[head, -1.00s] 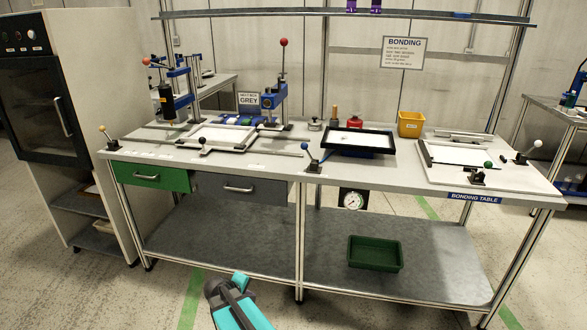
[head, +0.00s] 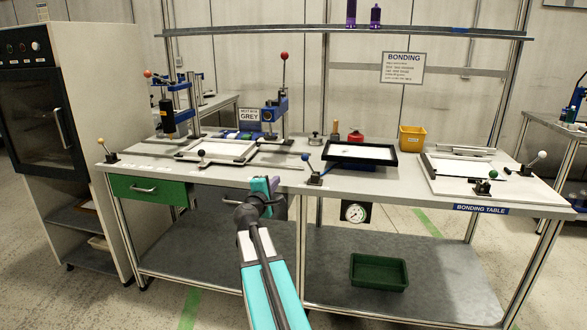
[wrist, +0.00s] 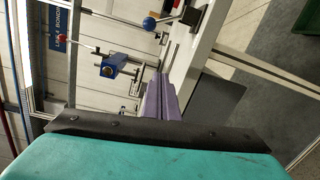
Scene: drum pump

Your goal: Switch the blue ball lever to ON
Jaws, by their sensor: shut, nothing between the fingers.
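The blue ball lever (head: 305,158) stands at the front edge of the bonding table (head: 440,200). Its rod tilts up and to the left from a small black base (head: 314,179). In the wrist view the blue ball (wrist: 149,23) shows beyond the fingers, on a rod reaching right to the black base. My gripper (head: 270,185) is in front of the table edge, to the left of the lever and a little lower in the picture, apart from it. Its purple fingers (wrist: 157,97) are shut and empty. No ON mark by the lever can be read.
A black-framed tray (head: 361,154) lies behind and right of the lever. Blue presses (head: 270,112) stand further back. A gauge (head: 355,212) hangs under the table edge. The floor in front is open.

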